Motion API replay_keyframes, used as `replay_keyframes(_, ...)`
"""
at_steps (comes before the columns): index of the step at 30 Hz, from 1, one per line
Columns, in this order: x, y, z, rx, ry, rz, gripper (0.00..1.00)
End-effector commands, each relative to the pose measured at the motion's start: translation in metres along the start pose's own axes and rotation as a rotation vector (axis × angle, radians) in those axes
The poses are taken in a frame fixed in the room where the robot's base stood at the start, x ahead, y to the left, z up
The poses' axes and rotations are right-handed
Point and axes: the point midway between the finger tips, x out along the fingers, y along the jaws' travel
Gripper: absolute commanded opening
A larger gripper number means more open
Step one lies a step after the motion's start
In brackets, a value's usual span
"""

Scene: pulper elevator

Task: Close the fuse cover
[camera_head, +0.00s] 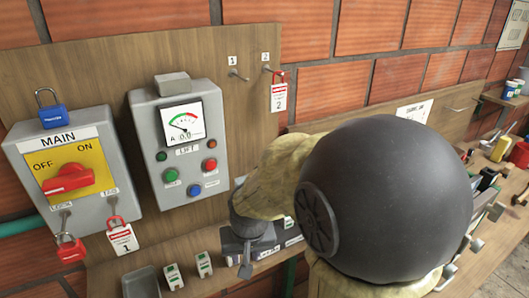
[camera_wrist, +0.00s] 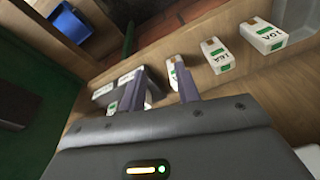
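My gripper (camera_wrist: 162,69) is in the wrist view with its two dark fingers apart and nothing clearly held. In the head view my gripper (camera_head: 246,262) is low over the shelf below the lift panel, partly hidden by my arm. A dark grey holder with white labels (camera_wrist: 104,92) is by the left finger in the wrist view; it may be the fuse holder with its cover, but I cannot tell whether the cover is open. Touching or apart is unclear. Labelled pieces (camera_head: 268,252) show just right of my gripper in the head view.
Loose fuse blocks, such as one marked 10A (camera_wrist: 265,36) and one marked 16A (camera_wrist: 216,53), stand on the shelf. A grey tray (camera_head: 141,283) is at its left. The MAIN switch box (camera_head: 66,170) and lift panel (camera_head: 181,140) are on the wooden board behind.

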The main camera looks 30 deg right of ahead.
Motion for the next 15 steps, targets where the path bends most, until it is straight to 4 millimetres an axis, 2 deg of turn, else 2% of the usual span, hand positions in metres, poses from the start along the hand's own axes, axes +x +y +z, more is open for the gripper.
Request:
replay_keyframes(1,-0.025,0.003,-0.025,0.090,0.004,0.002,0.33)
replay_keyframes(6,-0.092,0.019,-0.090,0.429,-0.006,0.008,0.33)
replay_keyframes(11,-0.159,0.038,-0.140,0.736,-0.014,0.012,0.33)
replay_keyframes(15,-0.221,0.057,-0.175,0.998,-0.022,0.014,0.33)
